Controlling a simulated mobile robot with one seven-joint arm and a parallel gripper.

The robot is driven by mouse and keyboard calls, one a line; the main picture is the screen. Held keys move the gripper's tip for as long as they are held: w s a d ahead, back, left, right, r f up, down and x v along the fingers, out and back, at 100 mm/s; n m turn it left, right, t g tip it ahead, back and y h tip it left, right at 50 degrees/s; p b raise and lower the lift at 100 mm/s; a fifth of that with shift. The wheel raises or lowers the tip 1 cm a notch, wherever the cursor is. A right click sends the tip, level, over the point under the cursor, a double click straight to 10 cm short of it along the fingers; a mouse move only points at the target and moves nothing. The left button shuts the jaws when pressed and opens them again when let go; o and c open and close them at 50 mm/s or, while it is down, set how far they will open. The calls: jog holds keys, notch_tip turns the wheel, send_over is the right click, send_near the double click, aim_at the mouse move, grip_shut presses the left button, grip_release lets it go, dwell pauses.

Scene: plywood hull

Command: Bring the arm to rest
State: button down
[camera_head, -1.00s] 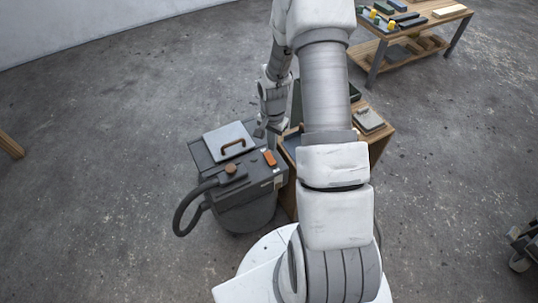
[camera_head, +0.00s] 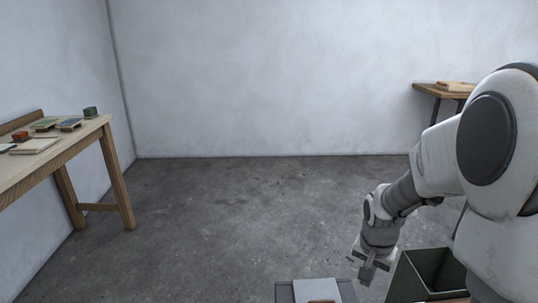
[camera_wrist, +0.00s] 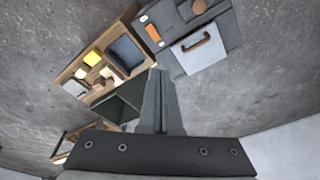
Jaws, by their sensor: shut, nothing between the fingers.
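My arm shows at the right of the head view, bent, with my gripper (camera_head: 366,274) hanging low and pointing down near the bottom edge. In the wrist view my gripper (camera_wrist: 160,78) is shut, its two dark fingers together with nothing between them. It is in the air, and no contact with anything is visible.
A dark open bin (camera_head: 435,268) stands right of my gripper. A dark machine (camera_wrist: 222,22) has a grey lid with a brown handle. A wooden workbench (camera_head: 62,157) stands left, a smaller table (camera_head: 436,92) at the back right. The middle floor is clear.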

jog(key=s+a+r+n+t, duration=0.1)
jog(key=s+a+r+n, duration=0.2)
jog(key=s+r, duration=0.3)
jog(key=s+a+r+n+t+y, duration=0.1)
jog(key=s+a+r+n+t, duration=0.15)
jog(key=s+r, duration=0.35)
jog(key=s+a+r+n+t, duration=0.1)
jog(key=s+a+r+n, duration=0.15)
jog(key=s+r, duration=0.35)
notch_tip(320, 180, up, 18)
jog(key=p, duration=1.9)
jog(key=shift+w+a+m+g, duration=0.25)
jog(key=shift+a+m+g, duration=0.05)
jog(key=shift+a+g, duration=0.05)
jog(key=shift+d+r, duration=0.1)
jog(key=shift+d, duration=0.1)
